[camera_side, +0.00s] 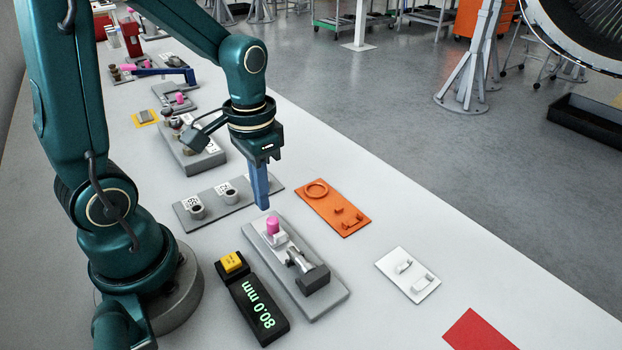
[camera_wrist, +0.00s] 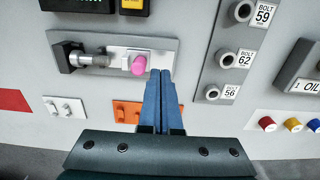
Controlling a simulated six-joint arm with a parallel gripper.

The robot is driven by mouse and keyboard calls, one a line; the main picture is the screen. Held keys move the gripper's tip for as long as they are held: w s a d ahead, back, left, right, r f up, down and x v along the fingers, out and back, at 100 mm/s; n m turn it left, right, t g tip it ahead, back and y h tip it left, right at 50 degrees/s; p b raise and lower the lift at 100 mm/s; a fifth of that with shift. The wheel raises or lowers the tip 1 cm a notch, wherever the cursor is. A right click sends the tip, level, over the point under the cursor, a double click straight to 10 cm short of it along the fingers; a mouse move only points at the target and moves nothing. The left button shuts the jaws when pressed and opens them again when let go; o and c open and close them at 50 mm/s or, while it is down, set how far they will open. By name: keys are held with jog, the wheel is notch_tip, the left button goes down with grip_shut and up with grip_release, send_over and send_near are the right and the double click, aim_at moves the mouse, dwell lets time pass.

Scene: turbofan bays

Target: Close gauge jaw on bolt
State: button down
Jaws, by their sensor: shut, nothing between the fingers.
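The gauge is a grey plate (camera_side: 329,300) with a dark fixed block (camera_side: 314,279) and a white sliding jaw (camera_side: 277,239) topped by a pink knob (camera_side: 273,224). A silver bolt (camera_side: 300,262) lies between block and jaw; its head end is hard to make out. In the wrist view the bolt (camera_wrist: 92,60) reaches the dark block (camera_wrist: 68,57), and the pink knob (camera_wrist: 139,65) is at the right. My gripper (camera_side: 264,208) is shut and empty, pointing down. In the wrist view its fingertips (camera_wrist: 161,73) are just right of the knob, apparently not touching it.
A black readout (camera_side: 260,310) beside the gauge shows 80.0 mm, with a yellow button (camera_side: 231,262). A grey bolt rack (camera_side: 231,206) stands behind. An orange tray (camera_side: 333,207) and a white plate (camera_side: 408,275) lie to the right. A red patch (camera_side: 478,333) is at front right.

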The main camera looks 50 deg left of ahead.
aim_at(273, 220)
jog(key=shift+f, duration=0.1)
jog(key=shift+f, duration=1.5)
jog(key=shift+d, duration=1.7)
jog(key=shift+a, duration=0.1)
dwell(0.6)
jog(key=shift+r, duration=3)
